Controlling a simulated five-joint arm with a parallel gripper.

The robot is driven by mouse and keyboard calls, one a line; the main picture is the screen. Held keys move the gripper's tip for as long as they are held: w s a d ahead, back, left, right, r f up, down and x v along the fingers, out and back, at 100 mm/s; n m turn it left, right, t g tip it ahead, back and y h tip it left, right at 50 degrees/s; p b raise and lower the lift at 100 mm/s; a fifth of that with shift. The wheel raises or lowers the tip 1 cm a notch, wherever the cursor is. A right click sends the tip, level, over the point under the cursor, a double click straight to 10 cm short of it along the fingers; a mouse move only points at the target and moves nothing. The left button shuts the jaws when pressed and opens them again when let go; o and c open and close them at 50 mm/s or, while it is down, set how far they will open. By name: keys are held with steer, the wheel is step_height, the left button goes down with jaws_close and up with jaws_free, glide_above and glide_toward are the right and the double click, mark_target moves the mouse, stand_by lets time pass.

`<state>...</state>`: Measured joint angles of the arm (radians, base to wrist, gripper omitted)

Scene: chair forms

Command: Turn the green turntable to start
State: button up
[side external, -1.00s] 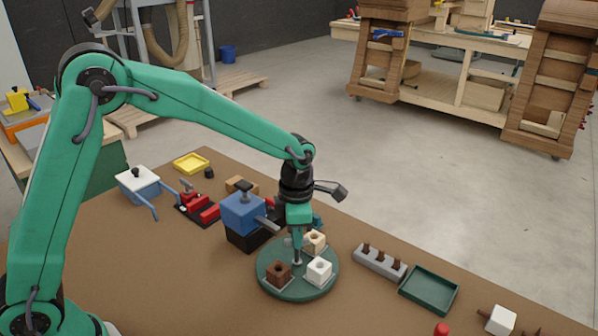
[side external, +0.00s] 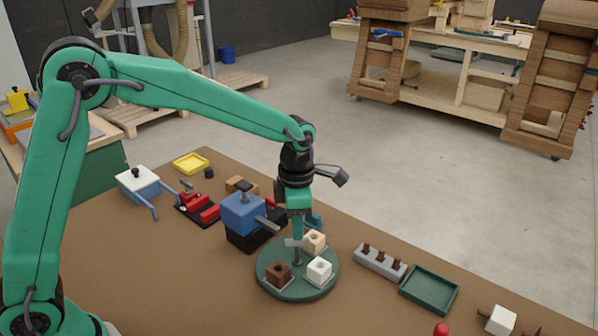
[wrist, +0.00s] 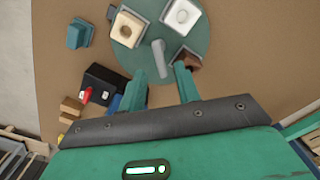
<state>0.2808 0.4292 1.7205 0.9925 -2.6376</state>
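The green turntable (side external: 298,288) lies flat on the brown table. It carries a brown block (side external: 278,273), a white block (side external: 319,271) and a beige block (side external: 314,241), each with a round hole. A grey post (wrist: 158,58) stands near its middle. My gripper (side external: 297,240) points down above the turntable, over the post. In the wrist view, my gripper (wrist: 160,72) has its two green fingers apart, with nothing clasped between them. The post's top shows just past the gap. The brown block is partly hidden by a finger.
A blue-and-black device (side external: 243,215) stands close to the turntable's left. A grey rack with brown pegs (side external: 380,262) and an empty green tray (side external: 429,289) lie to its right. A yellow tray (side external: 191,163) is farther back. The table in front of the turntable is clear.

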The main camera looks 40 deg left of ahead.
steer(key=shift+r, duration=2.2)
steer(key=s+a+r+m+t, duration=0.3)
steer(key=s+a+r+m, duration=0.55)
steer(key=s+m, duration=0.35)
steer(key=s+a+m+t, duration=0.2)
steer(key=s+a+m, duration=0.2)
steer(key=s+m, duration=0.6)
steer(key=shift+s+a+f+m+t, duration=0.2)
steer(key=shift+s+a+m+t, duration=0.1)
steer(key=shift+m, duration=2.2)
